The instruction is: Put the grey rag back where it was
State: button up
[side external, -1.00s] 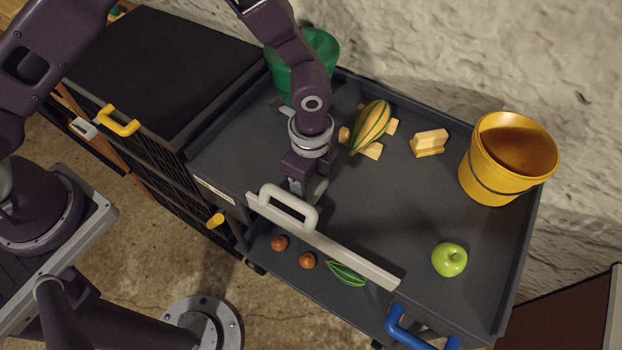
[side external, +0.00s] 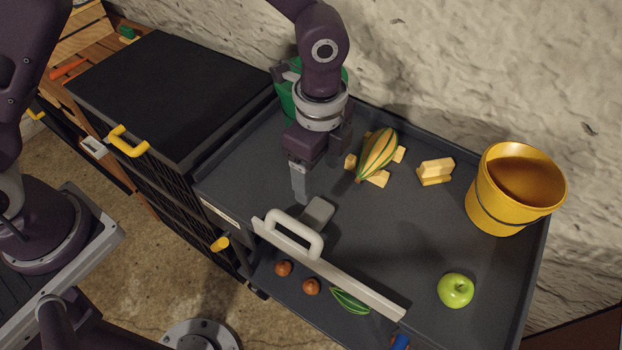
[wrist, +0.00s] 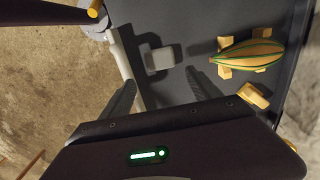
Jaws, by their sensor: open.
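The grey rag (side external: 317,213) is a small, flat-looking grey piece lying on the dark cart top, just behind the white handle (side external: 293,238). It also shows in the wrist view (wrist: 160,58), flat and beside the handle bar. My gripper (side external: 318,183) is open and empty, raised above and slightly behind the rag. In the wrist view its two fingers (wrist: 160,82) are spread apart, with the rag beyond their tips. The rag appears clear of both fingers.
A striped squash (side external: 377,155) on yellow blocks, a yellow block (side external: 435,171), a yellow bucket (side external: 510,195) and a green apple (side external: 455,290) stand on the cart. A green bucket (side external: 287,97) is partly hidden behind my arm. The middle of the top is clear.

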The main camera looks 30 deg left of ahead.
jog(key=shift+r, duration=0.25)
jog(key=s+a+r+n+t, duration=0.35)
jog(key=a+r+n, duration=0.45)
jog(key=a+r, duration=0.6)
jog(key=s+a+r+n+t, duration=0.1)
jog(key=s+a+r+n, duration=0.1)
jog(key=s+n, duration=0.3)
jog(key=s+a+r+n+t, duration=0.1)
jog(key=s+a+r+n, duration=0.2)
jog(key=s, duration=0.7)
jog(key=shift+a+r+n, duration=0.15)
jog(key=shift+a+n, duration=0.6)
jog(key=shift+n, duration=0.25)
